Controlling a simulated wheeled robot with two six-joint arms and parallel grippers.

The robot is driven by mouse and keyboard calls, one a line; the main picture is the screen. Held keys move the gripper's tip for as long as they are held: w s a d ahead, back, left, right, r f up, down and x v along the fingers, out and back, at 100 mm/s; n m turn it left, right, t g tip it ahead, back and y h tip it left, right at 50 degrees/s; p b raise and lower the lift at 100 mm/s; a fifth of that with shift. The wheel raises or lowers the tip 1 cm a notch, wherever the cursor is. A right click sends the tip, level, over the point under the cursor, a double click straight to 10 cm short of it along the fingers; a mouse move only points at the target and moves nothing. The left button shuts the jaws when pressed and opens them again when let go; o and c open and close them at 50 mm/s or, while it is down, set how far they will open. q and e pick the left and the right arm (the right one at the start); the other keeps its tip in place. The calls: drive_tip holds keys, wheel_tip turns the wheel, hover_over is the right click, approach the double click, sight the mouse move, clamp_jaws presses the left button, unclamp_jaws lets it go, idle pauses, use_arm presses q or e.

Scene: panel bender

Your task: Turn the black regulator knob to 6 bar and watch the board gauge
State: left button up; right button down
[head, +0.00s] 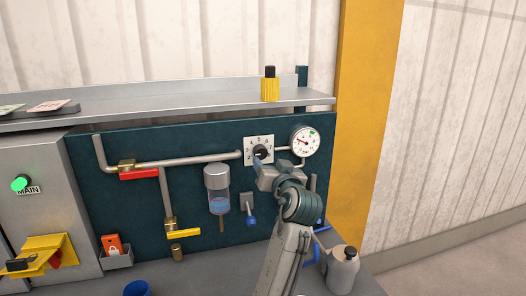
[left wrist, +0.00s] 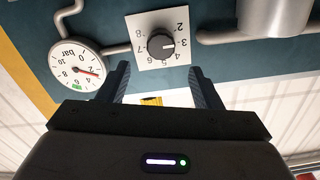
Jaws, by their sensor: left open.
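The black regulator knob (head: 261,151) sits on a white numbered plate (head: 250,141) on the dark board. In the left wrist view, upside down, the knob (left wrist: 160,45) shows whole and its white mark points at about 3. The board gauge (head: 304,141) is to the right of the knob; in the left wrist view the gauge (left wrist: 76,67) has its red needle between 2 and 4, with a green mark near 6. My left gripper (head: 260,164) is open, just in front of and below the knob; its fingers (left wrist: 160,80) are apart from it. My right gripper is not in view.
A grey shelf (head: 200,106) runs above the board and holds a yellow, black-capped container (head: 270,86). Left of the knob are pipes with a red handle (head: 139,174), a yellow handle (head: 184,233) and a filter bowl (head: 218,190). A grey bottle (head: 341,270) stands lower right.

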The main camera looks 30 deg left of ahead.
sight(262, 153)
use_arm(q)
drive_tip(key=p+x, duration=0.2)
drive_tip(key=x, duration=0.4)
drive_tip(key=shift+r, duration=0.1)
drive_tip(key=shift+w+a, duration=0.4)
drive_tip(key=shift+a, duration=0.1)
drive_tip(key=c, duration=1)
